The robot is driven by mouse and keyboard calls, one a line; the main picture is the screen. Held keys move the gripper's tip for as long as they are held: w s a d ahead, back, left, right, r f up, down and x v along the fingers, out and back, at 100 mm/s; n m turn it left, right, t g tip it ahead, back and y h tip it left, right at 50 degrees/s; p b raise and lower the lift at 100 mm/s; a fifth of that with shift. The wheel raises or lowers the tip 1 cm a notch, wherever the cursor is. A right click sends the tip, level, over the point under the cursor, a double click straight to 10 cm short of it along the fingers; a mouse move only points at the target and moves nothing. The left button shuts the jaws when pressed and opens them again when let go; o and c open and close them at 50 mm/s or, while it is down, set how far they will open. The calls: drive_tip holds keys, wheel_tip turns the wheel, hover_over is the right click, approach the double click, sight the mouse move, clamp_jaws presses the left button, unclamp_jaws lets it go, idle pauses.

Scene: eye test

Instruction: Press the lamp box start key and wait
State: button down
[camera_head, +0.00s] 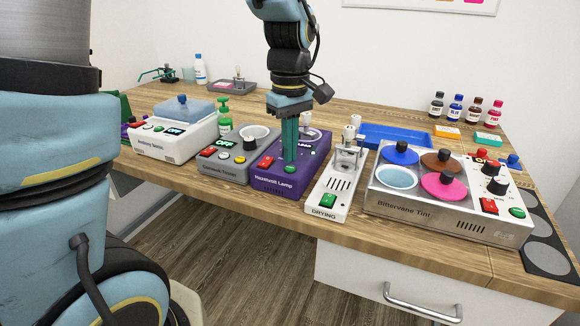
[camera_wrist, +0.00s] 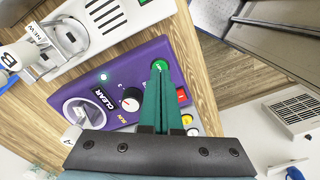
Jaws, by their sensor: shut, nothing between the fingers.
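The lamp box (camera_head: 262,183) is purple, labelled "Hazelnut Lamp", on the bench between a grey feeder box and a white drying unit. Its front carries a red key (camera_head: 266,162) and a round green key (camera_head: 290,169) with a small white marking. The wrist view shows its green key (camera_wrist: 160,65), red key (camera_wrist: 182,95), black dial (camera_wrist: 131,99), "CLEAR" display (camera_wrist: 110,94) and a pale lit spot (camera_wrist: 103,77). My gripper (camera_head: 290,157) points down, shut and empty, fingertips at the green key's edge; touching or just above, I cannot tell.
The grey feeder box (camera_head: 228,165) stands close on the left, the white drying unit (camera_head: 332,192) close on the right. Further right is a silver paint unit (camera_head: 440,210) with coloured lids. A blue tray (camera_head: 395,134) lies behind. A narrow wooden strip is bare in front.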

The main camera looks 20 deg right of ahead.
sight(290, 167)
drive_tip(key=shift+f+b, duration=0.5)
drive_tip(key=shift+f, duration=0.35)
idle(0.7)
wheel_tip(290, 167, up, 8)
drive_tip(key=p, duration=0.7)
idle(0.4)
idle(0.3)
drive_tip(key=a+f+m, duration=0.2)
drive_tip(key=a, duration=1)
drive_tip(key=w+a+f+m+t, duration=0.1)
drive_tip(key=a+f+m, duration=0.1)
drive_tip(key=a, duration=1.1)
drive_tip(key=shift+a+m+t, duration=0.2)
drive_tip(key=shift+m+t, duration=0.1)
drive_tip(key=shift+w+f, duration=0.1)
drive_tip(key=shift+w, duration=0.05)
idle(1.8)
